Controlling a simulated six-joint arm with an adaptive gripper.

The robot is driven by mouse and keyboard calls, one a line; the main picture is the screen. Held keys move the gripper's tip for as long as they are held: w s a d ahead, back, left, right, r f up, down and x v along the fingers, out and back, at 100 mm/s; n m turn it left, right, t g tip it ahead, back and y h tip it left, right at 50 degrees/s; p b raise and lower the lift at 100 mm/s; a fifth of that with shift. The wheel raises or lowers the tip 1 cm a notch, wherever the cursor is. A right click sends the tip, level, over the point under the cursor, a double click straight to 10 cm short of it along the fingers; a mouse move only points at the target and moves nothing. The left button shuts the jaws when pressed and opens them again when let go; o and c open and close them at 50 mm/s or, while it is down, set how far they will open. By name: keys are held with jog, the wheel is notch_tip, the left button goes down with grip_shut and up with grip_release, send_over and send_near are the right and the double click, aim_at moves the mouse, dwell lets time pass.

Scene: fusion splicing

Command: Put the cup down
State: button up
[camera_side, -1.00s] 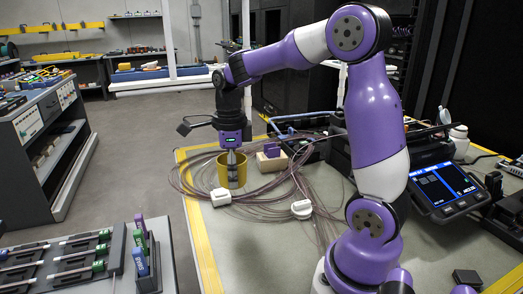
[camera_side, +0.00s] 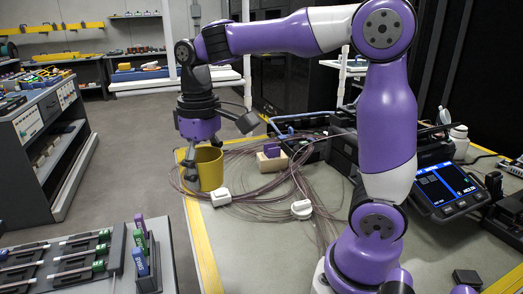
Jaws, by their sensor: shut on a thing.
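The yellow cup (camera_side: 209,171) is upright near the far left corner of the work table (camera_side: 240,240). My gripper (camera_side: 191,168) points down at the cup's left side and is shut on its wall. One finger shows outside the cup at the left; the other finger is mostly hidden. I cannot tell whether the cup's base touches the table or hangs a little above it.
Loops of thin brown cable (camera_side: 262,187) lie right of and around the cup. The yellow-striped table edge (camera_side: 205,250) runs close by at left.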

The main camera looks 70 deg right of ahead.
jog(key=shift+w+d+f+m, duration=0.1)
jog(key=shift+d+m, duration=0.1)
jog(key=shift+m, duration=0.35)
jog(key=shift+d+f+m, duration=0.1)
jog(key=shift+d+m, duration=0.05)
jog(key=shift+m, duration=0.4)
jog(key=d+f+m, duration=0.3)
jog(key=d+m, duration=0.2)
jog(key=m, duration=1.1)
jog(key=d+f+m, duration=0.3)
jog(key=d+m, duration=0.2)
jog(key=m, duration=1.1)
jog(key=shift+s+d, duration=0.1)
jog(key=shift+s, duration=0.1)
send_over(265, 196)
notch_tip(265, 196, down, 7)
jog(key=shift+f, duration=1.8)
jog(key=o, duration=1.2)
jog(key=shift+f, duration=0.15)
